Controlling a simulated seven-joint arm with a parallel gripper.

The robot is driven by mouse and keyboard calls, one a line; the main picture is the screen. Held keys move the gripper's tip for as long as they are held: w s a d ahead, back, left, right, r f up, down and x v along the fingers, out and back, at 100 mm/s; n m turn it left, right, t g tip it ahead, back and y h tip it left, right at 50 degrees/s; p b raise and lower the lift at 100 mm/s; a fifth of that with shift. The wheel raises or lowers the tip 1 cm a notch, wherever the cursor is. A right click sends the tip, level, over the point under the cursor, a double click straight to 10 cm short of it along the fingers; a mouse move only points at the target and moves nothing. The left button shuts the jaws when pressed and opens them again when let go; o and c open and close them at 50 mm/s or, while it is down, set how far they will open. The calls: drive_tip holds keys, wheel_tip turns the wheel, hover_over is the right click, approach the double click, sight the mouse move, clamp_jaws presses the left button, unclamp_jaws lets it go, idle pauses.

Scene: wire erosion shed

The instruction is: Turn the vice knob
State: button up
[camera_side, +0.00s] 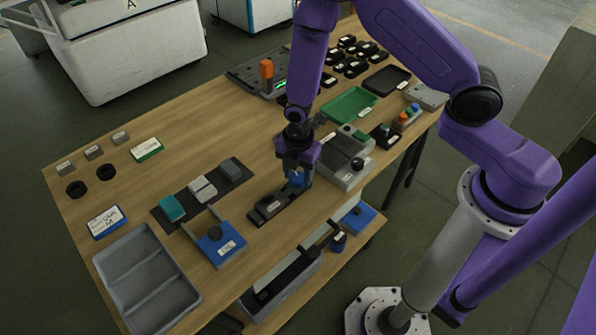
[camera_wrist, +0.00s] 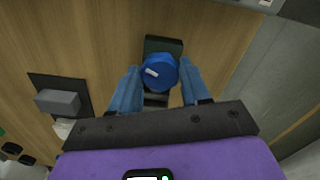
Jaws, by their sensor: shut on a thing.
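The vice knob (camera_wrist: 159,71) is round and blue with a white mark pointing to the left in the wrist view. My gripper (camera_wrist: 160,78) has its blue fingers on either side of the knob, shut on it. In the side view my gripper (camera_side: 299,180) points down at the far end of the vice, and its fingers hide the knob.
A grey box device (camera_side: 342,172) stands close to the right of my gripper. A blue fixture (camera_side: 218,246) and a dark strip with blocks (camera_side: 178,223) lie to the left. A grey tray (camera_side: 147,280) is at the front left. Bare bench lies behind the strip.

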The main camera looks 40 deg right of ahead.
drive_tip(key=m, duration=0.4)
drive_tip(key=shift+m, duration=0.4)
drive_tip(key=m, duration=0.3)
drive_tip(key=shift+s+m, duration=0.1)
drive_tip(key=shift+m, duration=0.2)
drive_tip(key=m, duration=0.7)
drive_tip(key=shift+a, duration=0.1)
drive_tip(key=m, duration=0.4)
drive_tip(key=shift+m, duration=0.4)
drive_tip(key=m, duration=0.4)
drive_tip(key=shift+a+m, duration=0.1)
drive_tip(key=shift+m, duration=0.2)
drive_tip(key=o, duration=1.1)
drive_tip(key=shift+c, duration=0.2)
